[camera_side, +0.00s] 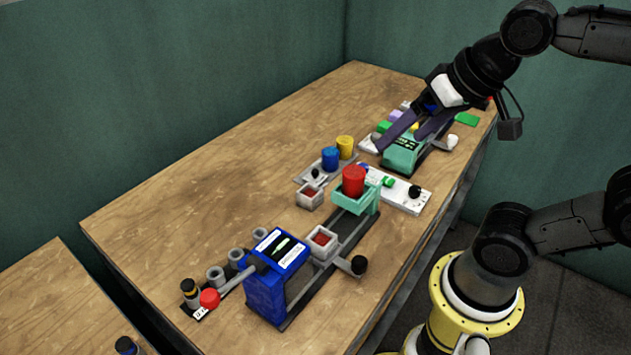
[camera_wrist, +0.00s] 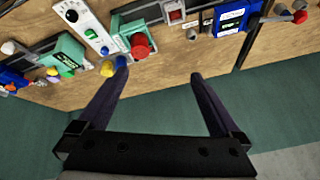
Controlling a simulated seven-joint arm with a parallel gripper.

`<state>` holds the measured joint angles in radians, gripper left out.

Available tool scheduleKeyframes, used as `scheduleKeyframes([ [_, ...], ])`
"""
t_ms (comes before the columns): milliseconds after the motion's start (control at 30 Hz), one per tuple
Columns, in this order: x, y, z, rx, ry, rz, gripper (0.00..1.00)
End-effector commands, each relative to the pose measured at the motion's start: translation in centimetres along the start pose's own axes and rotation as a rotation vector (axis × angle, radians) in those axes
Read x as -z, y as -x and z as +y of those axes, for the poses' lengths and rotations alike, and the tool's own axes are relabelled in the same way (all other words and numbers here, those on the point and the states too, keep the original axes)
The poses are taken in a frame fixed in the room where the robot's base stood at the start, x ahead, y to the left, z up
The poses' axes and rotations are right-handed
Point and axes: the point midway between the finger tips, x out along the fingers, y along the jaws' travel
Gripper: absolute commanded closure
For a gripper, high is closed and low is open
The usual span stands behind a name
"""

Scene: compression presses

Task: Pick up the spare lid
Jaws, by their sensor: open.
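I cannot tell for sure which thing is the spare lid; no piece is plainly marked as one. Candidates are the red cylinder (camera_side: 353,181) on a mint-green holder (camera_side: 362,202), and the blue cylinder (camera_side: 330,159) and yellow cylinder (camera_side: 345,147) standing on a grey tray (camera_side: 308,176). In the wrist view the red cylinder (camera_wrist: 140,46) lies ahead between the fingers, and the blue cylinder (camera_wrist: 121,62) shows by the left fingertip. My gripper (camera_side: 402,141) is open and empty, in front of the green press in the side view. Its fingers also frame the wrist view (camera_wrist: 157,70).
A blue press (camera_side: 268,280) with a red-knobbed lever stands at the front. A green press (camera_side: 400,157) with small coloured blocks is at the back right. A white panel (camera_side: 405,195) with knobs lies between. The table's left side (camera_side: 220,160) is clear.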

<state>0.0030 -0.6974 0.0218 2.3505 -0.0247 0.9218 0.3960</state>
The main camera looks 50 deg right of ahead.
Motion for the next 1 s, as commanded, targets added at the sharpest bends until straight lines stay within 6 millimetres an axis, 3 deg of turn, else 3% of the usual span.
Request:
scheduleKeyframes([
  [267,9.2,-1.8,-1.8,-0.072,-0.37,-0.021,0.0],
  [467,15.9,-7.0,-2.1,-0.161,-0.623,-0.057,0.0],
  [600,19.4,-12.2,-1.4,-0.233,-0.766,-0.085,0.0],
  [800,21.9,-21.0,0.8,-0.345,-0.896,-0.142,0.0],
  [1000,20.9,-28.2,3.5,-0.434,-0.92,-0.22,0.0],
])
